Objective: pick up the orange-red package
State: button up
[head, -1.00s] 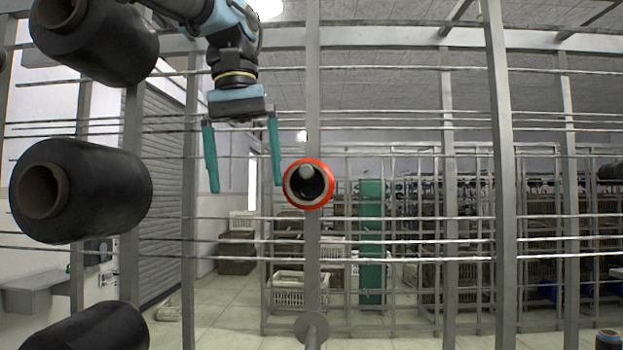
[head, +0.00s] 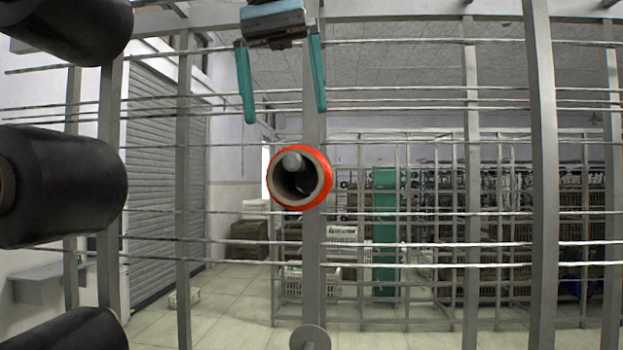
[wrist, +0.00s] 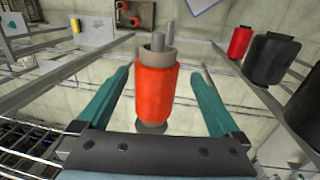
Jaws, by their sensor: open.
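The orange-red package (head: 329,178) is a bobbin with a pale hollow core, seen nearly end-on in the head view, on a peg of a grey upright post. My gripper (head: 286,118) hangs above it with teal fingers pointing down, open and empty. In the wrist view the orange-red package (wrist: 156,94) shows side-on between the two fingers of my gripper (wrist: 158,70), with space on both sides. Its core and a grey peg show at its far end. The fingers do not appear to touch it.
Several large black bobbins (head: 62,185) are at the left; one also shows in the wrist view (wrist: 274,60). Thin horizontal rods (head: 420,212) and grey posts (head: 541,160) cross the scene. An empty peg (head: 310,338) is below the package. A green cabinet (head: 385,230) stands behind.

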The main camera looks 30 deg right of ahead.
aim_at(294, 150)
jog(key=f, duration=0.5)
jog(key=shift+s+d, duration=0.25)
jog(key=shift+s+d+f+p, duration=0.1)
jog(key=shift+s+f, duration=0.05)
jog(key=shift+f, duration=0.7)
jog(key=shift+s+d+f+p, duration=0.1)
jog(key=shift+f+p, duration=0.05)
jog(key=shift+f, duration=0.75)
jog(key=shift+s+d+f+p, duration=0.1)
jog(key=shift+s+f, duration=0.05)
jog(key=shift+f, duration=0.7)
jog(key=c, duration=1.4)
jog(key=shift+r+p, duration=0.25)
jog(key=shift+p, duration=0.05)
